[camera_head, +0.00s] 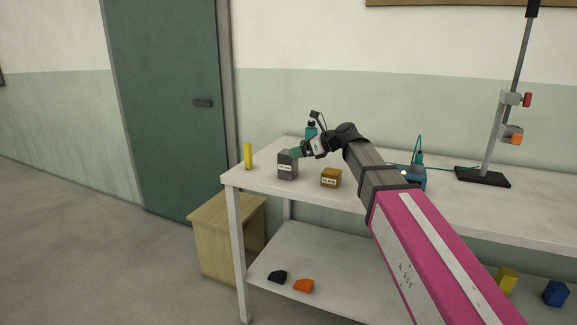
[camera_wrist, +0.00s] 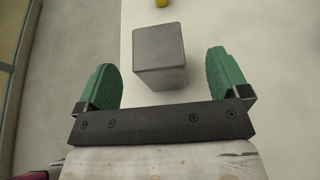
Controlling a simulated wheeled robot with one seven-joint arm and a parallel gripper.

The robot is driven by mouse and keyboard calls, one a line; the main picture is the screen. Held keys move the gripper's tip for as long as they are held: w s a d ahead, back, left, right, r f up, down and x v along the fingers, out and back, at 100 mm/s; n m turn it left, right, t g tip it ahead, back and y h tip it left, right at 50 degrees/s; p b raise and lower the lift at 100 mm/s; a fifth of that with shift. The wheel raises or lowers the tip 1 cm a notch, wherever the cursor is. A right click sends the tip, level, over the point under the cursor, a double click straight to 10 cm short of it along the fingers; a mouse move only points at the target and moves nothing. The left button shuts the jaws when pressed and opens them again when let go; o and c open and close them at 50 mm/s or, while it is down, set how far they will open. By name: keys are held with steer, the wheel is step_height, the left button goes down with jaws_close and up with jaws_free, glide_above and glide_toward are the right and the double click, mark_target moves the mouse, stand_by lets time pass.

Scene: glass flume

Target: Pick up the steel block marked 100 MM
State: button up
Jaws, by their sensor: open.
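A grey steel block (camera_head: 287,166) stands upright on the white bench near its left end, with a small white label on its front too small to read surely. In the wrist view the block (camera_wrist: 159,55) lies ahead of and partly between the two green fingers. My gripper (camera_head: 297,153) is at the block's upper right in the head view. In the wrist view my gripper (camera_wrist: 173,85) is open, with a gap on each side of the block and nothing held.
A brown labelled block (camera_head: 330,178) stands right of the steel block, and a yellow cylinder (camera_head: 248,156) stands to its left. A clamp stand (camera_head: 483,178) and a blue device (camera_head: 412,178) are further right. The bench's left edge (camera_head: 232,178) is close.

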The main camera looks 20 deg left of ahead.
mark_target(288, 164)
steer(key=shift+x, duration=2.65)
steer(key=shift+s, duration=0.1)
jaws_close()
steer(key=shift+r, duration=0.1)
